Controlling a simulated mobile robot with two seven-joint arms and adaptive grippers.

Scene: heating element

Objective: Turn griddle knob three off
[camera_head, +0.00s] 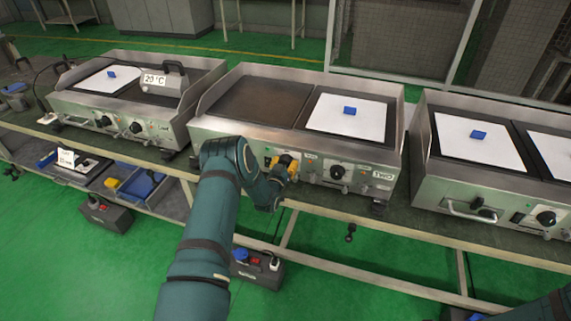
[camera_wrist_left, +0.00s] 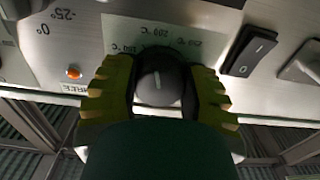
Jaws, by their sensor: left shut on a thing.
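Griddle knob three, a black round knob (camera_wrist_left: 160,86) with a white pointer line, sits between the yellow ribbed fingers of my left gripper (camera_wrist_left: 157,98) in the left wrist view. The fingers are closed on its two sides. The pointer is roughly upright in that view, toward the printed temperature scale (camera_wrist_left: 160,36). An orange lamp (camera_wrist_left: 74,73) and a label partly reading "THREE" (camera_wrist_left: 75,88) are beside it. In the head view my left gripper (camera_head: 287,165) is at the left part of the middle griddle's front panel and hides most of the knob.
A black rocker switch (camera_wrist_left: 252,50) is close to my left fingers. Other griddles stand left (camera_head: 212,76) and right (camera_head: 424,175). A power box (camera_head: 258,268) sits below.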

